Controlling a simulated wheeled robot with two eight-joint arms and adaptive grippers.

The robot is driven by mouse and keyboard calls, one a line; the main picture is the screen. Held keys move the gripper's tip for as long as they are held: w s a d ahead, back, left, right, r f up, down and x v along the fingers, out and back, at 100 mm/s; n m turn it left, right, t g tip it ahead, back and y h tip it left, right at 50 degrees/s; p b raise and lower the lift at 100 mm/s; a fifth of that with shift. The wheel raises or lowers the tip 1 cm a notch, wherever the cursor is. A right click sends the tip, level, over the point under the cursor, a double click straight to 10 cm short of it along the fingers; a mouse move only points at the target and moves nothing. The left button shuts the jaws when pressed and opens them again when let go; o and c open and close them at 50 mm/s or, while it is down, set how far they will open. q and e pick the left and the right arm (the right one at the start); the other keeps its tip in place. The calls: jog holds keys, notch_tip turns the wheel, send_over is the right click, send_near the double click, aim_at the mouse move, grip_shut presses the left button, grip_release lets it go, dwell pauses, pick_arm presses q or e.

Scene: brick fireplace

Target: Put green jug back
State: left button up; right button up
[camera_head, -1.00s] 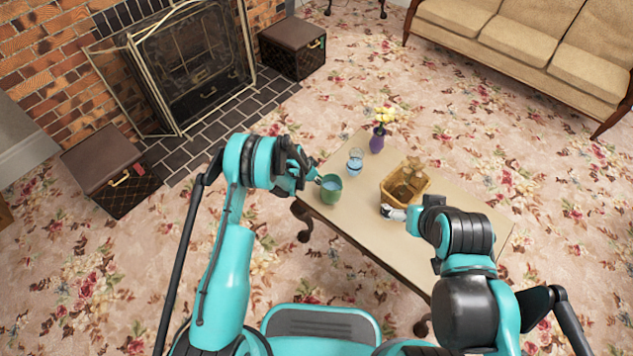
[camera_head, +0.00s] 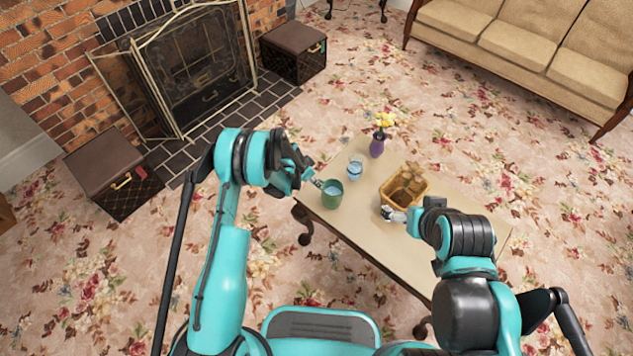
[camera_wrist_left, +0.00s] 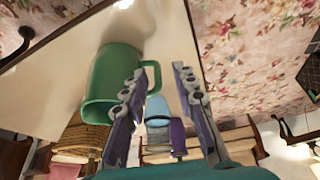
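The green jug (camera_head: 332,195) stands upright near the left end of the table, with something light blue inside. In the left wrist view the jug (camera_wrist_left: 108,88) is on the left, its handle pointing toward my fingers. My left gripper (camera_head: 312,182) is at the jug's left side. In the wrist view its fingers (camera_wrist_left: 160,82) are spread; the handle's outer part shows in the gap, but I cannot tell whether it touches a finger. My right gripper (camera_head: 391,214) is at the near corner of the wicker basket (camera_head: 418,202); its fingers are too small to judge.
The table (camera_head: 365,234) also holds a blue glass (camera_head: 355,171) and a purple vase (camera_head: 377,147) with yellow flowers beyond the jug. The tabletop between jug and basket is clear. A brown box (camera_head: 113,181) stands on the carpet at left.

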pick_arm(q)
jog(key=s+a+r+n+t+y+p, duration=0.1)
jog(key=s+a+r, duration=0.15)
jog(key=r, duration=0.85)
jog(key=s+a+r+n, duration=0.2)
jog(key=s+r, duration=0.2)
jog(key=r, duration=0.6)
jog(key=s+a+r+n+t+y+p, duration=0.15)
jog(key=s+r, duration=0.25)
jog(key=r, duration=0.7)
jog(key=s+a+r+n+t, duration=0.1)
jog(key=s+a+r+n, duration=0.1)
jog(key=s, duration=0.8)
jog(key=s+a+r+n, duration=0.2)
jog(key=s+r, duration=0.3)
jog(key=s, duration=0.5)
jog(key=shift+s+a+r+n+t+y, duration=0.15)
jog(key=shift+s+a+n+t+y, duration=0.2)
jog(key=shift+a+n+y, duration=0.1)
